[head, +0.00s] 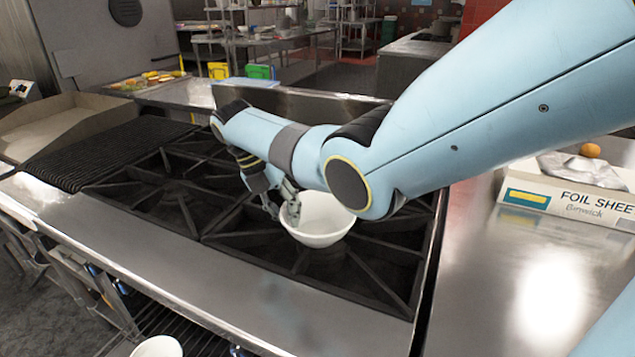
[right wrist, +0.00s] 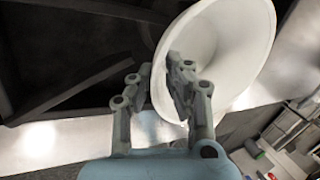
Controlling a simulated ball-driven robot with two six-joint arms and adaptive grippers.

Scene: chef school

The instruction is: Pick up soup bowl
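A white soup bowl (head: 318,232) sits upright on the black stove grate in the head view, partly hidden behind my right arm. It also shows large in the right wrist view (right wrist: 245,55). My right gripper (head: 283,208) is at the bowl's left rim, pointing down. In the right wrist view its two fingers (right wrist: 158,85) stand apart with the bowl's wall between them, one finger inside the bowl and one outside. A gap shows beside the wall, so it does not look clamped. My left gripper is out of view.
Another white bowl (head: 157,347) shows at the bottom edge, below the stove's front. A foil sheet box (head: 570,200) lies on the right steel counter (head: 480,270). A ribbed griddle (head: 95,150) and a cardboard-coloured tray (head: 50,128) are at left. The front steel ledge (head: 200,275) is clear.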

